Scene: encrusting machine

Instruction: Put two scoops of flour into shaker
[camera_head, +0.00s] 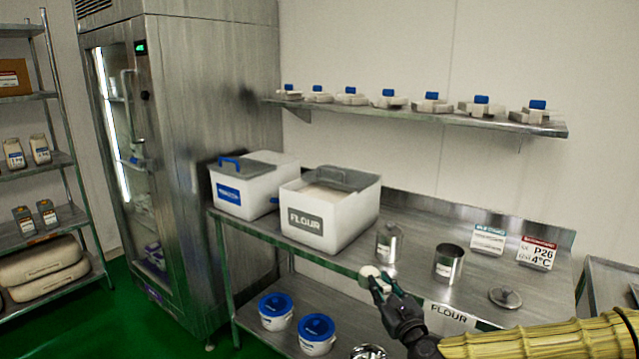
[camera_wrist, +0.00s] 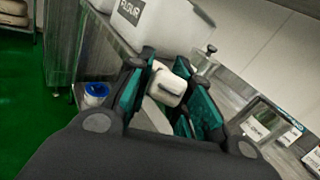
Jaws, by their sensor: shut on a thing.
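My gripper (camera_head: 377,284) is shut on a small white scoop (camera_head: 370,271), held in front of the table's front edge. In the wrist view the scoop (camera_wrist: 168,88) sits between the green finger pads; whether it holds flour I cannot tell. The white flour bin (camera_head: 306,225), labelled FLOUR, stands on the table to the left, its grey lid partly open with pale flour visible. An open metal container (camera_head: 449,264), probably the shaker, stands to the right of my gripper; its inside bottom is hidden. A round metal lid (camera_head: 505,299) with a knob lies to its right.
A closed metal canister (camera_head: 388,243) stands between the bin and the open container. A second white bin (camera_head: 245,188) stands left of the flour bin. Two signs (camera_head: 487,239) lean at the table's back. Blue-lidded tubs (camera_head: 317,334) sit on the lower shelf.

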